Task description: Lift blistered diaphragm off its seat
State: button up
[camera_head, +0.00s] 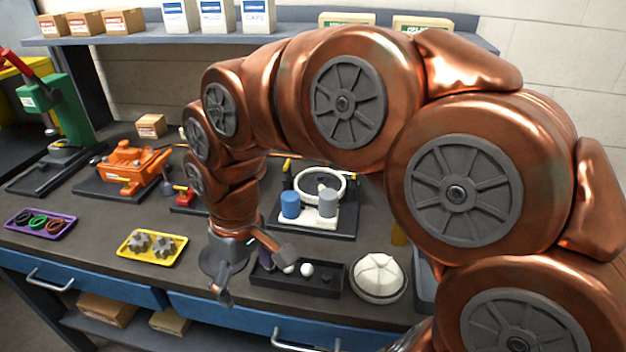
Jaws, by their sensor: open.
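My copper arm reaches over the bench, and my gripper (253,274) hangs low near the front edge with its fingers spread apart. A dark grey round piece (212,262) lies just left of and behind the fingers, partly covered by them. A white ribbed dome (378,274) sits in a dark ring to the right, apart from the gripper. I cannot tell for sure which of these is the blistered diaphragm or its seat; no blister is clear. Nothing is visibly held between the fingers.
A black tray (320,284) with white balls lies right beside the gripper. A yellow tray (151,258) holds grey gears; a purple tray (40,238) holds rings. An orange vise (130,168), a green press (55,105) and a white fixture (318,216) stand farther back.

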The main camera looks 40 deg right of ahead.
jog(key=shift+o, duration=0.4)
jog(key=w+d+r, duration=0.2)
jog(key=w, duration=0.3)
jog(key=w+d+r+t+p, duration=0.1)
jog(key=w+d+r, duration=0.1)
jog(key=w, duration=0.3)
jog(key=shift+w+d+r+n+y, duration=0.15)
jog(key=shift+w+d+n+y, duration=0.15)
jog(key=shift+d, duration=0.55)
jog(key=m+h+p, duration=0.1)
jog(key=m+p, duration=0.2)
send_over(320, 175)
jog(key=s+a, duration=0.1)
notch_tip(320, 175, down, 3)
jog(key=shift+f+t, duration=0.1)
jog(key=shift+t, duration=0.3)
jog(key=shift+s+d+f, duration=0.15)
jog(key=shift+d, duration=0.15)
jog(key=shift+d+f, duration=0.1)
jog(key=shift+f, duration=1.05)
jog(key=shift+w+f+p, duration=0.2)
jog(key=shift+f+p, duration=0.35)
jog(key=shift+f, duration=0.35)
jog(key=shift+w+f+p, duration=0.2)
jog(key=shift+f+p, duration=0.4)
jog(key=shift+f, duration=0.3)
jog(key=shift+w+f+p, duration=0.2)
jog(key=shift+f+p, duration=0.35)
jog(key=shift+f, duration=0.35)
